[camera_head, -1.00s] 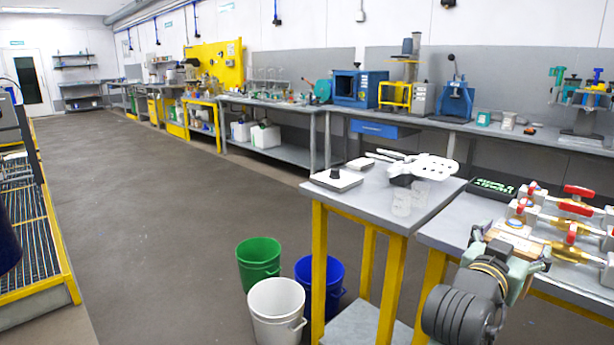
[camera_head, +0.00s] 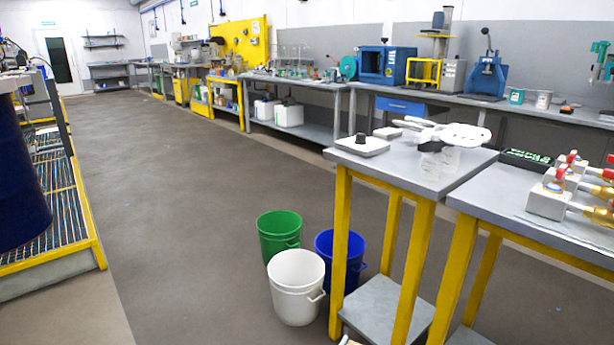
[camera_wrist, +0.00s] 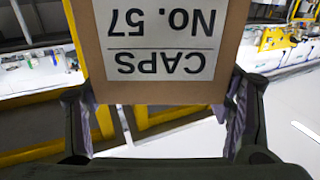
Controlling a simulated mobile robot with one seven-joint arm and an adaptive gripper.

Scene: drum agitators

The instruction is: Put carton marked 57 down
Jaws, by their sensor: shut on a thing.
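The carton marked 57 (camera_wrist: 100,70) is brown with a white label reading "CAPS No. 57", upside down in the wrist view. My gripper (camera_wrist: 158,98) is shut on it, with one dark finger at each side of the carton. The carton's far side is hidden. In the head view neither the carton nor my gripper can be made out clearly; only a small sliver of something shows at the bottom edge.
A grey table (camera_head: 372,169) with yellow legs holds a scale (camera_head: 362,145) and clear beakers. Green (camera_head: 279,232), white (camera_head: 296,285) and blue (camera_head: 338,258) buckets stand beside it. Valves (camera_head: 548,202) sit on the right table. A dark blue drum (camera_head: 18,170) stands left. The middle floor is clear.

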